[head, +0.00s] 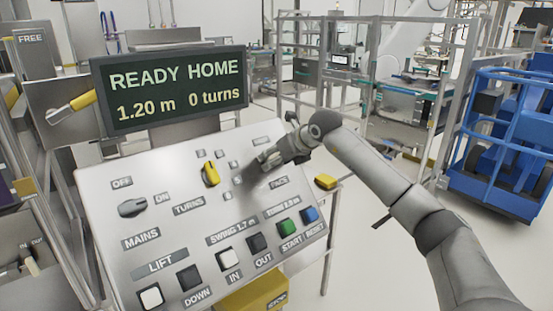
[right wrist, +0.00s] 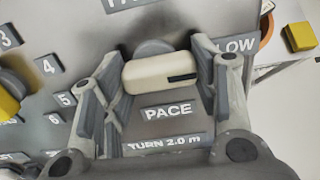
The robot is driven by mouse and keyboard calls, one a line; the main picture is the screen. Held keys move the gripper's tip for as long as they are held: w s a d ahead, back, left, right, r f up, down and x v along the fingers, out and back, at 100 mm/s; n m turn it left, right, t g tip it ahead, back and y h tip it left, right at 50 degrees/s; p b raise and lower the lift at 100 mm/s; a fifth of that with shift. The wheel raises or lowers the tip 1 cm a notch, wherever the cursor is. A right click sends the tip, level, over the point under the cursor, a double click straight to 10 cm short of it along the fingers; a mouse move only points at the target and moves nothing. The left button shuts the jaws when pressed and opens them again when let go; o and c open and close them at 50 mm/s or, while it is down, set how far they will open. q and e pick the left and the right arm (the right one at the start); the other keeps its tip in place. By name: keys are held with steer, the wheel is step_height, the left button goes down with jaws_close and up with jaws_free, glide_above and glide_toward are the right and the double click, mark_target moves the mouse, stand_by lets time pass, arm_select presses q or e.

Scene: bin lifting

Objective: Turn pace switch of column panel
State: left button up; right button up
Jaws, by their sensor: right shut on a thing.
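The column panel (head: 140,255) is a tilted light-grey board. In the right wrist view, the pace switch (right wrist: 152,73) is a cream bar knob on a grey round base, above the PACE label (right wrist: 168,112). It lies nearly level, with its dark mark at the right end, towards the LOW label (right wrist: 236,44). My right gripper (right wrist: 160,68) is shut on the knob, one finger at each end. In the head view, my right gripper (head: 268,160) reaches the panel's upper right and hides the switch. My left gripper is not in view.
A yellow TURNS knob (head: 210,174), a grey MAINS knob (head: 132,207) and several push buttons (head: 288,226) share the panel. The display (head: 172,90) above reads READY HOME, 1.20 m, 0 turns. A blue cage cart (head: 500,145) stands at the right.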

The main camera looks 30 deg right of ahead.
steer(key=o, duration=1)
steer(key=v, duration=1.2)
